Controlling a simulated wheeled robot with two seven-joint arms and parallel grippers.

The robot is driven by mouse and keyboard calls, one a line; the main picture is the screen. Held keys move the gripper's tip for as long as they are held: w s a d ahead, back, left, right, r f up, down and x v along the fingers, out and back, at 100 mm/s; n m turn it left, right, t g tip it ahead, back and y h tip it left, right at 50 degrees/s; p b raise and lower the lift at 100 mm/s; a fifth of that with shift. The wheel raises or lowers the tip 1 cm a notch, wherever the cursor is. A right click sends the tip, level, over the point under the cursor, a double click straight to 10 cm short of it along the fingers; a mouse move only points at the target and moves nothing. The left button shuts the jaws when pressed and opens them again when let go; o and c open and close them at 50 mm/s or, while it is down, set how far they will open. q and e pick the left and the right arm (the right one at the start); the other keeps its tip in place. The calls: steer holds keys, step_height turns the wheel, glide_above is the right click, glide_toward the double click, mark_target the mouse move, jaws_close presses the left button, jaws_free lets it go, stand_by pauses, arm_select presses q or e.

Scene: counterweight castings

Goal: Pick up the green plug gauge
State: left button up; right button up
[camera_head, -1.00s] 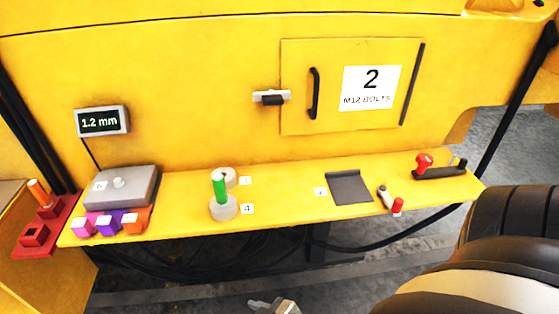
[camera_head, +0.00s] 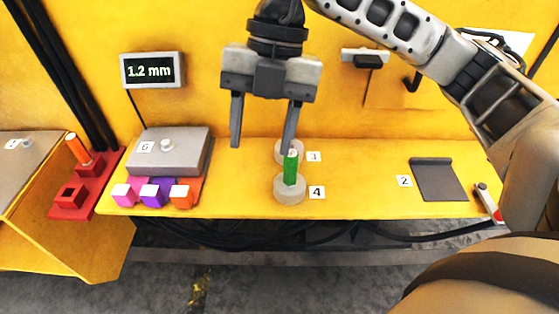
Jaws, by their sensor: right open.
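The green plug gauge (camera_head: 291,168) stands upright on a round grey base (camera_head: 289,191) beside the label 4, near the shelf's front edge. My right gripper (camera_head: 262,146) is open and empty, pointing down. In the picture its right finger overlaps the area just above the green gauge's top, and its left finger is well to the left of the gauge. I cannot tell whether the right finger touches the gauge. My left gripper is not in view.
A second round grey piece (camera_head: 284,149) sits behind the gauge. A grey block (camera_head: 172,151) with pink, purple and orange cubes stands left. A red holder (camera_head: 88,187) with an orange peg is farther left.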

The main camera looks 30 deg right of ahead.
mark_target(291, 167)
steer(key=w+d+r+m+t+h, duration=0.2)
steer(key=w+d+m+h, duration=0.1)
steer(key=d, duration=0.3)
steer(key=f+b, duration=0.1)
steer(key=f, duration=0.2)
steer(key=f+b, duration=0.1)
steer(key=f, duration=0.5)
steer(key=shift+s+d+f+b, duration=0.2)
steer(key=shift+s+d+b, duration=0.05)
steer(key=shift+b, duration=0.15)
steer(key=shift+w+d+f, duration=0.1)
steer(key=shift+f, duration=2.9)
steer(key=shift+c, duration=0.3)
jaws_close()
